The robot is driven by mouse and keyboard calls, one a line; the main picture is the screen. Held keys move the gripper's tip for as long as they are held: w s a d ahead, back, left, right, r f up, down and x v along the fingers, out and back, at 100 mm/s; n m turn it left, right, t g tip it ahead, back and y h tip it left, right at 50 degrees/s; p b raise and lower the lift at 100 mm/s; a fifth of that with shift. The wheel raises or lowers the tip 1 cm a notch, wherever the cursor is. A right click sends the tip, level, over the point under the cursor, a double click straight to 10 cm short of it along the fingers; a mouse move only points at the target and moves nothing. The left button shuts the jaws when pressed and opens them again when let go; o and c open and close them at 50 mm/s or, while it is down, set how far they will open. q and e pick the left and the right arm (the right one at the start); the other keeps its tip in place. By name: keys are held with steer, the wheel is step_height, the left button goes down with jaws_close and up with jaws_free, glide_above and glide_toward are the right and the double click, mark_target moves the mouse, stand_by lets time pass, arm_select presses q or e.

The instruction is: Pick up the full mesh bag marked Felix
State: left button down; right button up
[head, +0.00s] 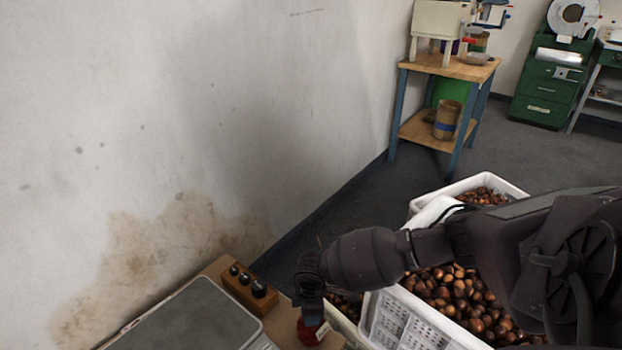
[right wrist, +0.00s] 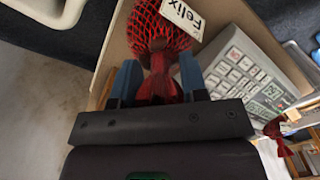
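The full red mesh bag marked Felix (right wrist: 160,28) lies in front of my right gripper (right wrist: 158,75) in the right wrist view; its white tag reads "Felix". The bag's gathered neck and flared red end sit between the two blue fingers. The fingers stand apart, with some gap beside the narrow neck, so the gripper looks open around it. In the head view the right gripper (head: 310,290) points down over the red bag (head: 312,334), which is mostly hidden and cut by the lower edge. My left gripper is not in view.
A scale with a metal plate (head: 195,318) and a wooden block with black knobs (head: 250,288) stand left of the bag. White crates of chestnuts (head: 400,322) stand right, under my arm. A keypad unit (right wrist: 245,75) and another red bag (right wrist: 277,132) show in the wrist view.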

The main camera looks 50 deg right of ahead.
jaws_close()
